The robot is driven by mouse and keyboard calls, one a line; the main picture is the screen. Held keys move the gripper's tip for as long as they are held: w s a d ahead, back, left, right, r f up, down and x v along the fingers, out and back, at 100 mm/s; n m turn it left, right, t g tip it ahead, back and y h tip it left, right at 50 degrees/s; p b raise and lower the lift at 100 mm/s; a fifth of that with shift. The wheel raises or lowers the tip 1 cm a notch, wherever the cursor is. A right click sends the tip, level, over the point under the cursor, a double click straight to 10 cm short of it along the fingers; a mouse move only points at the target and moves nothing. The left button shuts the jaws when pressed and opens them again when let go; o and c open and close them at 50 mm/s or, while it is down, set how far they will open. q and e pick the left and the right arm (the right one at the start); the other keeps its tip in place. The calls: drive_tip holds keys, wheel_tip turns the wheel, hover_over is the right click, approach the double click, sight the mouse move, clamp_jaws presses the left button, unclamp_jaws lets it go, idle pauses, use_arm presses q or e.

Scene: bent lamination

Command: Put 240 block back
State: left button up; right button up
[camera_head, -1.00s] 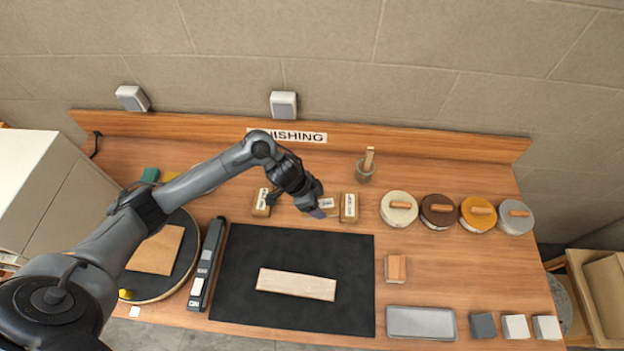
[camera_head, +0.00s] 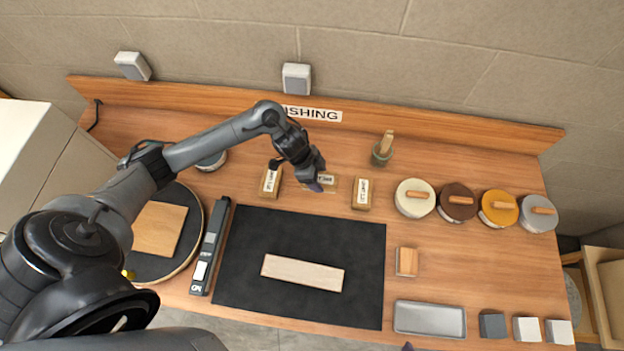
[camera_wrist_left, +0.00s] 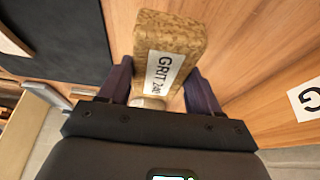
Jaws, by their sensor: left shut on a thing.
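The 240 block (camera_wrist_left: 168,48) is a tan cork-like block with a white label reading GRIT 240, between my left gripper's dark fingers in the left wrist view. My left gripper (camera_head: 319,184) is shut on it in the head view, at the back of the bench. The block (camera_head: 329,180) shows there partly behind the gripper, between two similar labelled blocks, one on the left (camera_head: 270,183) and one on the right (camera_head: 362,193). I cannot tell whether it touches the bench. A small dark tip at the bottom edge may be my right gripper (camera_head: 407,347).
A black mat (camera_head: 350,245) with a pale wood strip (camera_head: 302,273) lies in front. A brush cup (camera_head: 382,152) and several lidded tins stand to the right. A wooden back ledge with a sign (camera_head: 312,114) runs behind. A metal tray (camera_head: 430,319) lies front right.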

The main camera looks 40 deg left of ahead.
use_arm(q)
drive_tip(key=shift+s+a+f, duration=0.1)
drive_tip(key=shift+a+f, duration=0.2)
drive_tip(key=shift+a, duration=0.3)
drive_tip(key=shift+s+a+f, duration=0.1)
drive_tip(key=shift+a+f, duration=0.2)
drive_tip(key=shift+a, duration=0.25)
drive_tip(key=shift+f, duration=2.05)
drive_tip(key=shift+w, duration=0.1)
drive_tip(key=shift+f, duration=0.15)
drive_tip(key=o, duration=0.9)
drive_tip(key=shift+o, duration=0.2)
